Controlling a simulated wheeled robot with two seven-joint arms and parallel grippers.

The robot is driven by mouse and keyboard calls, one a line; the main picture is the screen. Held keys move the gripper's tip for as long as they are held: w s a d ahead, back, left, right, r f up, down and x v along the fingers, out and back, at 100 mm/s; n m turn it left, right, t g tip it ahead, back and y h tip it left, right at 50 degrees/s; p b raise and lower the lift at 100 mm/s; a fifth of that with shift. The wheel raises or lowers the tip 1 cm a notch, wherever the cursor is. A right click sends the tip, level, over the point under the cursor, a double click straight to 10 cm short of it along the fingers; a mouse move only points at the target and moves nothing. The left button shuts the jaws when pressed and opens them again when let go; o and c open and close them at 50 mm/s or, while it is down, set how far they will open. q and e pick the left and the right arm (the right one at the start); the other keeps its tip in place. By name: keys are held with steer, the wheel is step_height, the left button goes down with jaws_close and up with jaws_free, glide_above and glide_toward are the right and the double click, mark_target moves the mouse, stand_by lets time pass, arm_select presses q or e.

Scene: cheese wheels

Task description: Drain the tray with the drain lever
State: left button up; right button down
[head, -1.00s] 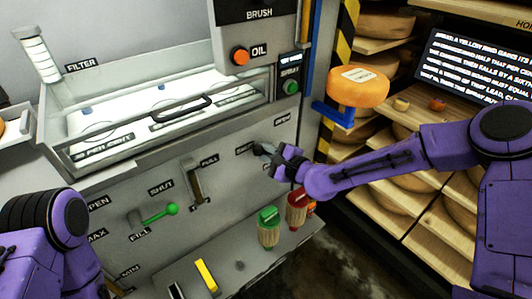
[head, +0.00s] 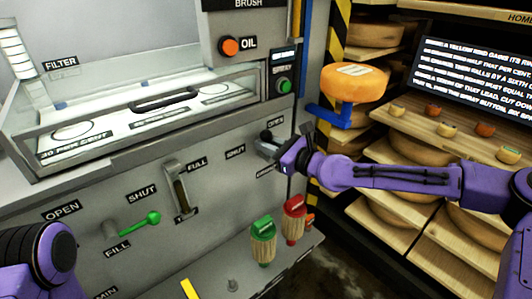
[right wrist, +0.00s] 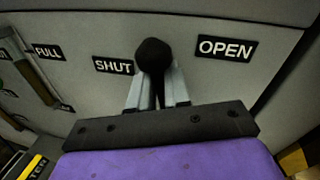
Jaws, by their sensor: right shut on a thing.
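The tray (head: 40,152) is a clear-walled, lit basin set in the grey machine, at the upper left of the head view. Its front carries a "30 PER CENT" label. My right gripper (head: 268,141) is at the machine's front panel, shut on the drain lever. In the right wrist view the lever's black round knob (right wrist: 153,54) stands up between my fingers (right wrist: 157,90). It sits between the "SHUT" label (right wrist: 113,65) and the "OPEN" label (right wrist: 227,48). The lever's shaft is mostly hidden. My left gripper is out of view; only part of that arm shows.
A green-handled fill lever (head: 140,222) and a full-marked slider (head: 180,187) are on the panel to the left. Green (head: 263,242) and red (head: 293,218) topped brushes stand on the ledge below. An orange cheese wheel (head: 353,83) and shelves are at the right.

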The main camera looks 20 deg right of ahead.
steer(key=shift+d, duration=0.15)
stand_by(0.4)
steer(key=c, duration=1.3)
jaws_free()
steer(key=p+v, duration=0.1)
steer(key=v, duration=0.9)
steer(key=shift+s+d, duration=0.1)
steer(key=shift+s, duration=0.1)
